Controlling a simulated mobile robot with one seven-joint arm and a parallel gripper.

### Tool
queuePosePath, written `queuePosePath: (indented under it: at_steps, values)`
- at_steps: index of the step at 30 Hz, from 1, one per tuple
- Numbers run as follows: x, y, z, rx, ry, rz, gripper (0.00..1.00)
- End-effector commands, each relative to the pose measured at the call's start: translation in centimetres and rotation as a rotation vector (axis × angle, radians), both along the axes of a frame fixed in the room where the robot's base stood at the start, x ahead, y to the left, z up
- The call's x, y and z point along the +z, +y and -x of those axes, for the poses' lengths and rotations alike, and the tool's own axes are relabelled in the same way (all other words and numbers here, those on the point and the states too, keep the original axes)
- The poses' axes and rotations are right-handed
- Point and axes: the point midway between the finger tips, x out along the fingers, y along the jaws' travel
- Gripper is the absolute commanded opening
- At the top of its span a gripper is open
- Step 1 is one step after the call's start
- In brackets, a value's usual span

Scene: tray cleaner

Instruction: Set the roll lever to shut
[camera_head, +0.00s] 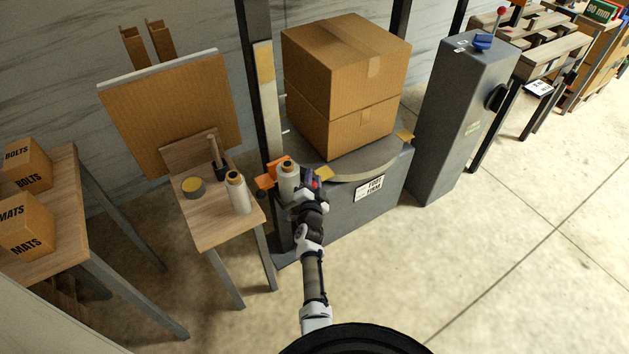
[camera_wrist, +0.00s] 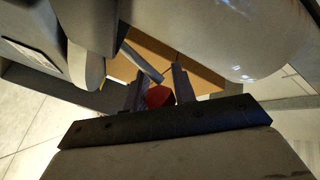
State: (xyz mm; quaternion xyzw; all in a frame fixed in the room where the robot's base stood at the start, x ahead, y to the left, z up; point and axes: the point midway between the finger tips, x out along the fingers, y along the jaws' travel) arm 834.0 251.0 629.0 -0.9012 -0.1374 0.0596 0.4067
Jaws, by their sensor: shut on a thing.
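The white film roll (camera_head: 288,178) stands upright in an orange holder (camera_head: 266,181) on the machine's post. In the wrist view a large pale rounded surface, apparently the film roll (camera_wrist: 235,40), fills the upper right. My gripper (camera_head: 313,186) is just right of the roll. In the wrist view my gripper (camera_wrist: 157,92) has its two fingers on either side of a small red piece, apparently the roll lever's grip (camera_wrist: 158,97). The fingers are shut on it. Most of the lever is hidden by my gripper and the roll, so its setting cannot be read.
Two stacked cardboard boxes (camera_head: 345,85) stand on the round turntable (camera_head: 365,168) behind my gripper. A grey control pedestal (camera_head: 455,110) stands right. A small wooden table (camera_head: 215,222) with a spare roll (camera_head: 238,193) stands left. The floor at right is clear.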

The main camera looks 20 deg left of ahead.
Motion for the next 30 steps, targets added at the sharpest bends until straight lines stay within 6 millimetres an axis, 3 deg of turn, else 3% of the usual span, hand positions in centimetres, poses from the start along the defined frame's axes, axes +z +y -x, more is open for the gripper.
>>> queuePosePath:
  at_steps: [30]
  values:
    - [-0.53, 0.61, 0.32, 0.013, 0.011, 0.007, 0.00]
